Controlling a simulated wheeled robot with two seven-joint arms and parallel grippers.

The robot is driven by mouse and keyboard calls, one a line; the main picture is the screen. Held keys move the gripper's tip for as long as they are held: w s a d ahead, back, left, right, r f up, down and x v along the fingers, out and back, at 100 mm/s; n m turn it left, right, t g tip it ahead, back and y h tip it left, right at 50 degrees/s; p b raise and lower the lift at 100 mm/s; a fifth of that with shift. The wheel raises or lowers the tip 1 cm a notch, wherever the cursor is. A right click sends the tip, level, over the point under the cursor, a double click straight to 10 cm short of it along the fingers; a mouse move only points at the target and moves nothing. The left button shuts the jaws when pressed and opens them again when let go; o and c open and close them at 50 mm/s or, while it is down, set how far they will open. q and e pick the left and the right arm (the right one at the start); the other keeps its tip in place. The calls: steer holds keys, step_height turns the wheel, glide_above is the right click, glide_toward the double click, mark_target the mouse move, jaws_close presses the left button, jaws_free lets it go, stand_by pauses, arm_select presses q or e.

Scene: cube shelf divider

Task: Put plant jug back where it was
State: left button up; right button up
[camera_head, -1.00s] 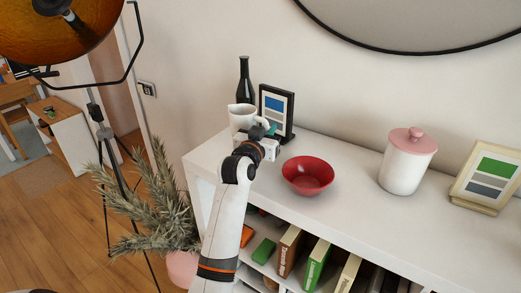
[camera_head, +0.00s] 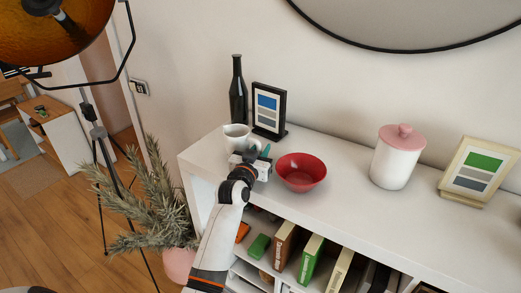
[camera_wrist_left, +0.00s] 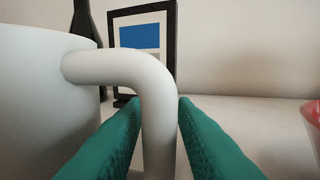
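The white plant jug (camera_head: 236,131) is upright at the left end of the white shelf top, in front of the dark bottle and black picture frame. Whether its base touches the shelf is hard to tell. My left gripper (camera_head: 258,151) is at its right side. In the left wrist view the jug's body (camera_wrist_left: 40,105) fills the left side, and its curved handle (camera_wrist_left: 150,75) passes between my green fingers (camera_wrist_left: 158,105). The fingers lie close against both sides of the handle, shut on it. The jug's base is hidden.
A red bowl (camera_head: 301,172) stands close to the right of my left gripper. The dark bottle (camera_head: 238,95) and black picture frame (camera_head: 268,110) stand behind the jug. A pink-lidded canister (camera_head: 396,160) and pale frame (camera_head: 480,172) are farther right. Books fill the shelf below.

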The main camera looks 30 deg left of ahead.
arm_select(q)
steer(key=shift+o, duration=0.9)
steer(key=shift+s+r, duration=0.1)
steer(key=shift+r, duration=0.1)
steer(key=s+b, duration=0.1)
steer(key=s, duration=0.2)
steer(key=s+d+b, duration=0.1)
steer(key=s, duration=0.3)
steer(key=s+b, duration=0.1)
steer(key=s, duration=0.2)
steer(key=shift+s+d+f, duration=0.15)
steer(key=shift+s+d, duration=0.05)
steer(key=shift+s, duration=0.7)
